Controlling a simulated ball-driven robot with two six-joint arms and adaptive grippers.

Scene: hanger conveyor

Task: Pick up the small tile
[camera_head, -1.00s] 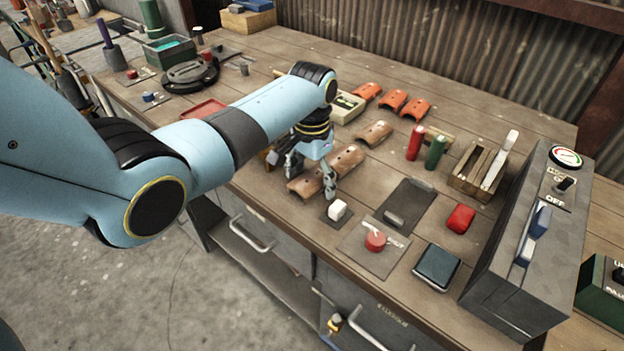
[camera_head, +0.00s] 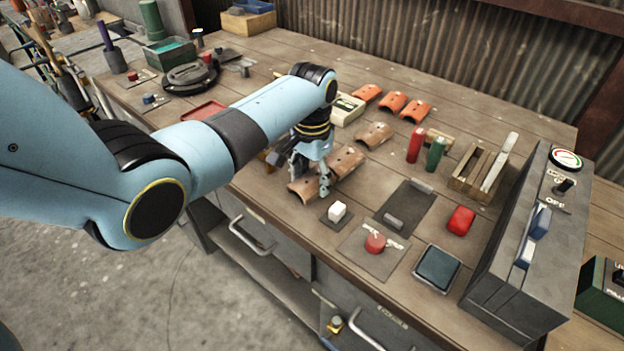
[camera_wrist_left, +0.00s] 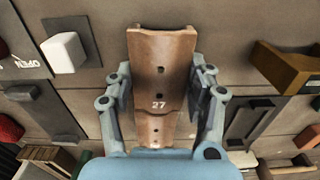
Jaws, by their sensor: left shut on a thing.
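The brown tile (camera_head: 302,191) sits between the fingers of my left gripper (camera_head: 310,178). In the left wrist view the tile (camera_wrist_left: 160,60) bears the number 27 and has small holes along its middle, with the fingers of my left gripper (camera_wrist_left: 161,88) closed against its long sides. A further brown tile (camera_head: 346,160) lies right behind the gripper, partly hidden by it. A lighter brown tile (camera_head: 375,134) lies farther back. I cannot tell whether the held tile is clear of the bench. My right gripper is not in view.
A white block (camera_head: 337,210) stands close in front of the gripper, near a red button (camera_head: 375,242). Three orange tiles (camera_head: 392,103) lie at the back. Red and green cylinders (camera_head: 416,144) and a wooden crate (camera_head: 478,170) stand to the right. A grey control box (camera_head: 515,250) borders the bench.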

